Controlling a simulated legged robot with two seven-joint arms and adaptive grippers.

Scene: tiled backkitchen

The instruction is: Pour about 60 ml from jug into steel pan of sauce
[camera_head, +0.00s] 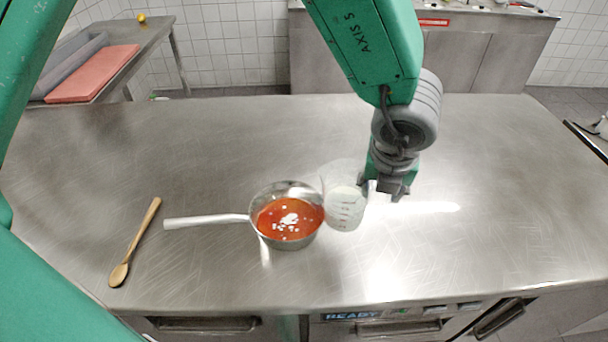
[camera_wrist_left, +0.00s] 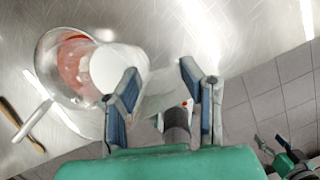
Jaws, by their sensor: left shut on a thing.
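A steel pan (camera_head: 258,228) with a long handle pointing left stands on the worktop. It holds red-orange sauce (camera_head: 272,222) with a white patch and white bits in its middle. A clear measuring jug (camera_head: 345,212) with white liquid is just right of the pan, close to its rim; I cannot tell whether it is tilted. My left gripper (camera_head: 387,187) is shut on the jug from the right. In the left wrist view the jug (camera_wrist_left: 150,100) is between the fingers, partly hiding the pan (camera_wrist_left: 48,50). What seems my right gripper (camera_wrist_left: 277,150) is at that view's lower right, its jaws unclear.
A wooden spoon (camera_head: 136,240) lies left of the pan on the steel worktop (camera_head: 480,170). The worktop right of the jug is clear. A side table at the back left bears a red board (camera_head: 95,73) and a grey tray (camera_head: 72,62).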

